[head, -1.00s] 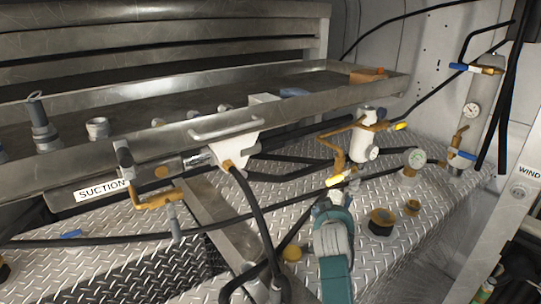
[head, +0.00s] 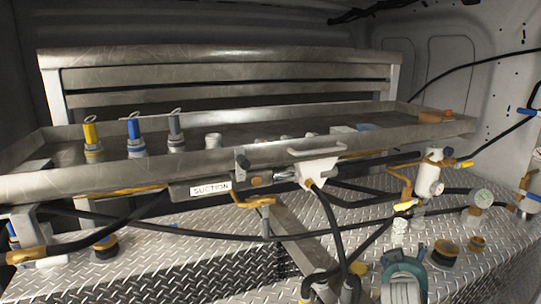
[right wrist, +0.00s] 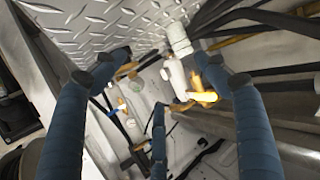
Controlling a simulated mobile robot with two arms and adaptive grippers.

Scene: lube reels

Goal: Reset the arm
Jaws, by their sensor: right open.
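In the right wrist view my right gripper (right wrist: 165,75) is open. Two blue fingers stand wide apart at left and right, and a third shows between them lower down. I see nothing held between them. A white valve body with a lit yellow-orange handle (right wrist: 203,90) shows close to the right fingertip in the picture; I cannot tell whether they touch. I cannot make out my right gripper clearly in the head view. My left gripper is in neither view now.
A long metal tray (head: 95,172) holds several nozzles. A SUCTION label (head: 210,188), a white bracket (head: 318,170) and black hoses lie along its front.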

